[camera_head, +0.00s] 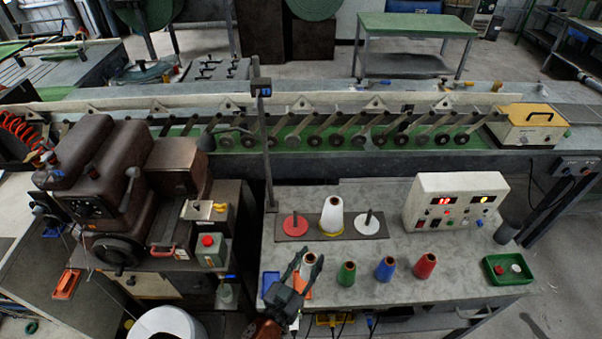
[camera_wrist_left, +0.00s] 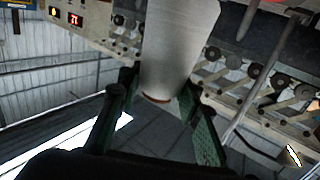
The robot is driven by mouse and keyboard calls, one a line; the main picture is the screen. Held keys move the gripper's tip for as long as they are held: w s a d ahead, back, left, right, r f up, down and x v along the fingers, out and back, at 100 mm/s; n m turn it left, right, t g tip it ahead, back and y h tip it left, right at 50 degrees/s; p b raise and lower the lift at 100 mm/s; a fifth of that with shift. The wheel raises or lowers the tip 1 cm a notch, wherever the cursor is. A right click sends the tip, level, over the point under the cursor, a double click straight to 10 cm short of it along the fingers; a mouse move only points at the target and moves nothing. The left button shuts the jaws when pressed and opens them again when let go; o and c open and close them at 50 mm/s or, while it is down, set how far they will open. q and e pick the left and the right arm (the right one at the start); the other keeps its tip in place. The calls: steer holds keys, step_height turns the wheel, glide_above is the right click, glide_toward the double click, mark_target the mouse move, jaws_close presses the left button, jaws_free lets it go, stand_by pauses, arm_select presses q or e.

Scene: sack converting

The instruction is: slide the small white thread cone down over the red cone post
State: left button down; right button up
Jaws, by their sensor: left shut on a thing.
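The small white thread cone (camera_head: 308,260) is between the fingers of my left gripper (camera_head: 304,270), which is shut on it near the front of the grey table. In the left wrist view the white cone (camera_wrist_left: 178,45) fills the space between the fingers (camera_wrist_left: 160,108), with a brown ring at its near end. The red cone post (camera_head: 294,224), a red disc with a dark upright pin, stands bare behind the gripper, slightly left of it. The cone is apart from the post. My right gripper is not in view.
A larger white cone (camera_head: 332,216) stands between the red post and a white-disc post (camera_head: 369,223). A control box (camera_head: 455,203) and green tray (camera_head: 508,268) are farther right. A tall pole (camera_head: 265,150) rises behind.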

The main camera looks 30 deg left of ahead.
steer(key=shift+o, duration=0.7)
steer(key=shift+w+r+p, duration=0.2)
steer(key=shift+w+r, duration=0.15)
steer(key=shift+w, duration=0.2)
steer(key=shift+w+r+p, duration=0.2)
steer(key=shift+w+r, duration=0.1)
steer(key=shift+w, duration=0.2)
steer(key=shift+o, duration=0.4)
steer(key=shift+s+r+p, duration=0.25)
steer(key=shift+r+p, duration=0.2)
arm_select(q)
steer(key=w+a+r+n+y+p, duration=0.15)
steer(key=w+a+r, duration=0.25)
steer(key=w+a, duration=0.45)
steer(key=w+a+r+n+y+p, duration=0.1)
steer(key=w+a+r+y, duration=0.1)
steer(key=w+a+r, duration=0.45)
step_height(320, 180, down, 6)
steer(key=w+b, duration=0.2)
steer(key=b, duration=0.1)
steer(key=shift+w+a+f, duration=0.25)
steer(key=shift+a, duration=0.15)
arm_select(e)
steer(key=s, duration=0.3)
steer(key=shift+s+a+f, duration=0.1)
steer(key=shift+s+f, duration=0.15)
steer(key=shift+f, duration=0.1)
